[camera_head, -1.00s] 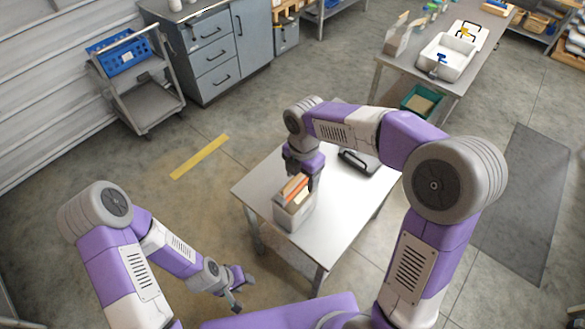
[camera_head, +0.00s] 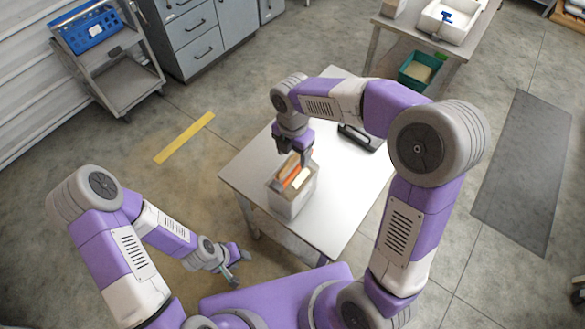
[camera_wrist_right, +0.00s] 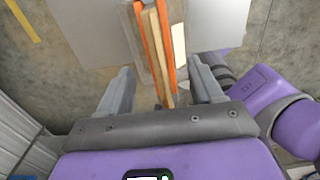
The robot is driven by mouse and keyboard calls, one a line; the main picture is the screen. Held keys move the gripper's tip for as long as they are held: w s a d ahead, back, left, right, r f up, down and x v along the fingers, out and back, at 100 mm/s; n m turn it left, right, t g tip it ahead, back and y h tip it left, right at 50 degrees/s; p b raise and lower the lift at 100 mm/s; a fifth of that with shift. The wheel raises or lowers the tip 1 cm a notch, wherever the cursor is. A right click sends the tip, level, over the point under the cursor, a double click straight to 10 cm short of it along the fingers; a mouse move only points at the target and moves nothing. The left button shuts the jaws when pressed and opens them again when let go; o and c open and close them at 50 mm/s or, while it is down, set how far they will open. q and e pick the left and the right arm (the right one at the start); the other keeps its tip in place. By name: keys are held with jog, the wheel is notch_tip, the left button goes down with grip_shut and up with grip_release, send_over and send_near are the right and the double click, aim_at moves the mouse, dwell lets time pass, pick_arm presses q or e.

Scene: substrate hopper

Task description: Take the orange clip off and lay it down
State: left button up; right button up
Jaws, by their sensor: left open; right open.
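The orange clip (camera_head: 293,177) shows as orange strips at the top of a grey box-shaped holder (camera_head: 287,204) on the small table (camera_head: 337,205). In the right wrist view the clip (camera_wrist_right: 168,50) is two long orange strips with a tan strip between them. My right gripper (camera_head: 295,155) is open just above and behind the holder. In its wrist view the two fingers (camera_wrist_right: 160,78) stand apart on either side of the clip's near end, with gaps and no visible contact. My left gripper (camera_head: 238,267) is open and empty, low at the left of the table.
A dark-handled flat object (camera_head: 358,139) lies at the table's back. The table is bare right of the holder. A grey cart with a blue crate (camera_head: 92,32), drawers (camera_head: 195,35) and another table with a white tray (camera_head: 450,22) stand further back.

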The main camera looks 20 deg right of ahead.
aim_at(294, 163)
notch_tip(294, 163, down, 5)
jog(key=shift+r+b, duration=0.1)
jog(key=shift+b, duration=0.45)
jog(key=c, duration=1.1)
notch_tip(294, 163, up, 10)
jog(key=shift+r+p, duration=0.1)
jog(key=shift+p, duration=1.15)
jog(key=shift+c, duration=0.2)
notch_tip(294, 163, up, 7)
jog(key=p, duration=0.6)
jog(key=shift+p, duration=0.4)
